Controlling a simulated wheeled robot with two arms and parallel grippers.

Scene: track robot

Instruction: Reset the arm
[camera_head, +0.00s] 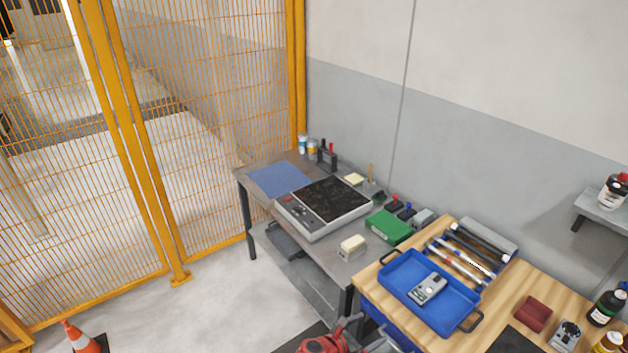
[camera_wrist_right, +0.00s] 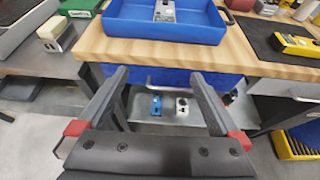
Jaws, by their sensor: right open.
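My right gripper (camera_wrist_right: 159,74) shows in the right wrist view with its two dark fingers spread apart, red parts at their bases and nothing between them. The fingers point toward the front of the wooden bench (camera_wrist_right: 90,45), below its top edge and in front of a blue drawer or bin under it. In the head view only red and grey parts show at the bottom edge, which seem to be of my right arm; the rest is cut off. My left gripper is in neither view.
A blue tray (camera_head: 395,287) with a grey meter (camera_head: 428,288) stands on the wooden bench. A grey table (camera_head: 250,172) holds a scale-like device (camera_head: 300,217) and a green box (camera_head: 390,227). A yellow mesh fence (camera_head: 200,130) and a cone (camera_head: 82,338) stand left. Floor between is clear.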

